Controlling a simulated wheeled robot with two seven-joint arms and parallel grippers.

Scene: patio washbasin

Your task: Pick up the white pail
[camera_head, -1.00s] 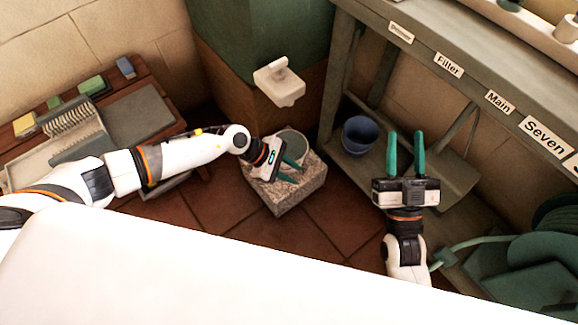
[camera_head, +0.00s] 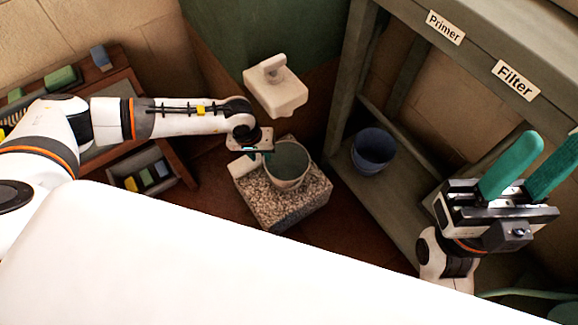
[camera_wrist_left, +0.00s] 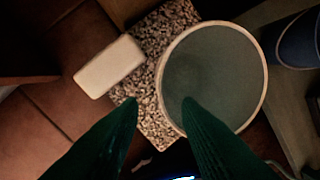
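The white pail (camera_head: 303,180) stands upright on a speckled stone block (camera_head: 280,208), its pale rim round a grey-green inside. It fills the right middle of the left wrist view (camera_wrist_left: 215,70). My left gripper (camera_head: 262,155) is at the pail's left side in the head view, its fingers partly hidden there. In the left wrist view its green fingers (camera_wrist_left: 160,104) are apart, one overlapping the pail's opening and the other over the stone. I cannot tell whether they touch the rim. My right gripper (camera_head: 532,160) is open and empty at the right, away from the pail.
A white tap fixture (camera_head: 276,92) juts out behind the pail. A pale bar (camera_wrist_left: 110,67) lies on the stone beside it. A blue pail (camera_head: 373,150) stands on the bench's lower shelf (camera_head: 365,190) to the right. A box of coloured blocks (camera_head: 150,172) is at the left.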

